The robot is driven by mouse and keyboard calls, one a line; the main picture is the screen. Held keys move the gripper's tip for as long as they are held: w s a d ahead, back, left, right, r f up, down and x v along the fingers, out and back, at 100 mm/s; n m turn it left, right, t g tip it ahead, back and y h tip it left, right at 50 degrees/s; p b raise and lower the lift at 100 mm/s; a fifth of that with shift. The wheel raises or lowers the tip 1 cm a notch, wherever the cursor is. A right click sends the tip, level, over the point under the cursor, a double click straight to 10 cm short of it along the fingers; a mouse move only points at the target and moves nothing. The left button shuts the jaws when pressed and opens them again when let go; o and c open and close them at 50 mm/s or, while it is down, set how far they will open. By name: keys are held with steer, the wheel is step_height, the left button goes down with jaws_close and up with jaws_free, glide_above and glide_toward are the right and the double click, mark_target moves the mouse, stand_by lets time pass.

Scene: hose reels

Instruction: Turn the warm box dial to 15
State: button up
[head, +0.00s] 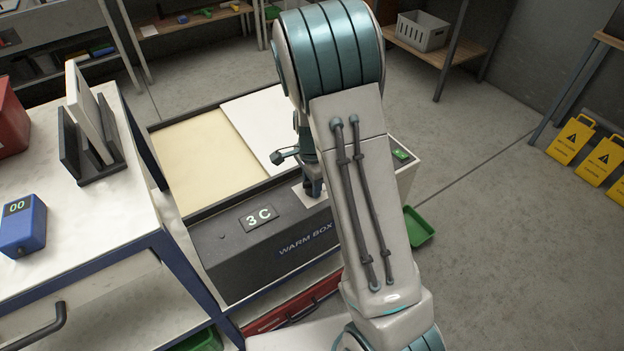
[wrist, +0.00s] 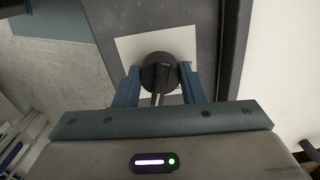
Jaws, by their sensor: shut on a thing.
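The warm box (head: 245,258) is a dark grey chest with a label on its front and a display (head: 258,219) that reads "3 C". Its dial (wrist: 157,72) is a round black knob with a raised bar, on a white square plate (wrist: 128,50) in the wrist view. My gripper (wrist: 160,80) has one finger on each side of the dial and is shut on it. In the head view my gripper (head: 312,188) is at the box's top front edge, and my arm hides the dial and part of the front.
A white table (head: 90,235) at left holds a blue device (head: 22,225) reading "00" and a dark rack (head: 85,145). A green tray (head: 418,228) lies right of the box. Yellow floor signs (head: 572,139) stand at far right; the floor between is clear.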

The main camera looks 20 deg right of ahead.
steer(key=shift+r+m+p, duration=0.1)
steer(key=shift+m+p, duration=0.35)
steer(key=shift+m, duration=0.65)
steer(key=o, duration=1)
step_height(320, 180, up, 14)
steer(key=shift+p, duration=0.3)
